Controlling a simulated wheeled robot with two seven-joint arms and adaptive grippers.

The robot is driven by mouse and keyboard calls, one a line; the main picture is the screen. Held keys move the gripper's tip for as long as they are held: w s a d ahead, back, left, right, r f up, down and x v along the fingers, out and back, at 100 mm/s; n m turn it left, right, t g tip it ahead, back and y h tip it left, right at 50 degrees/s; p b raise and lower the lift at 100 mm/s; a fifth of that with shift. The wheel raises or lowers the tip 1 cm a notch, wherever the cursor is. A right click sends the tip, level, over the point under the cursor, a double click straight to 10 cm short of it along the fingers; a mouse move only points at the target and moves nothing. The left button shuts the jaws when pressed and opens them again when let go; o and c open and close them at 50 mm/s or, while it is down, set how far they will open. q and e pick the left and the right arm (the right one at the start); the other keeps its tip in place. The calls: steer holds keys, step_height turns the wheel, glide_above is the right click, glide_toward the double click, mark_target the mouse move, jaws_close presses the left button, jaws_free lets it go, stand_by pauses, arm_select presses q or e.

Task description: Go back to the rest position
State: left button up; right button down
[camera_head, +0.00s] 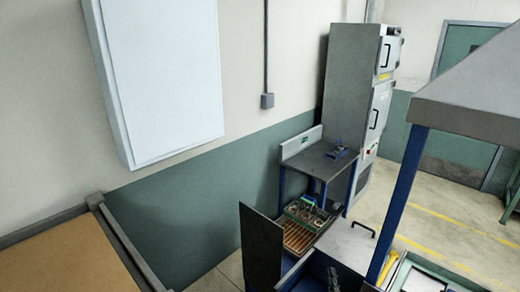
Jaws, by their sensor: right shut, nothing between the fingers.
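I cannot make out either of my grippers in the head view, and no arm of mine is clearly visible. No gripper is seen touching or holding anything.
Below are a rack of round parts (306,212) and a grey lid (345,245). A grey hood (465,95) is at right, a brown-topped bench (65,262) at left.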

steer(key=s+a+f+n+g+y, duration=0.25)
steer(key=s+f+n+g, duration=0.25)
steer(key=s+n, duration=0.55)
steer(key=s+a+f+n+g+y, duration=0.1)
steer(key=s+f+n+g+y, duration=0.4)
steer(key=s+n, duration=0.5)
steer(key=s+d+f+n+g+h, duration=0.25)
steer(key=s+d, duration=0.25)
steer(key=s, duration=0.7)
steer(key=s+d+f+n+g+h, duration=0.15)
steer(key=s+d+g+h, duration=0.3)
steer(key=s, duration=0.75)
step_height(320, 180, down, 35)
steer(key=s+n+b, duration=0.1)
steer(key=s+b, duration=0.1)
steer(key=b, duration=0.4)
steer(key=s+f+g+y+b, duration=0.1)
steer(key=s+f+g+b, duration=0.1)
steer(key=s+f, duration=1.6)
step_height(320, 180, down, 3)
steer(key=shift+s+a+r+n+b, duration=0.2)
steer(key=shift+s+a+n+b, duration=0.2)
steer(key=shift+b, duration=0.4)
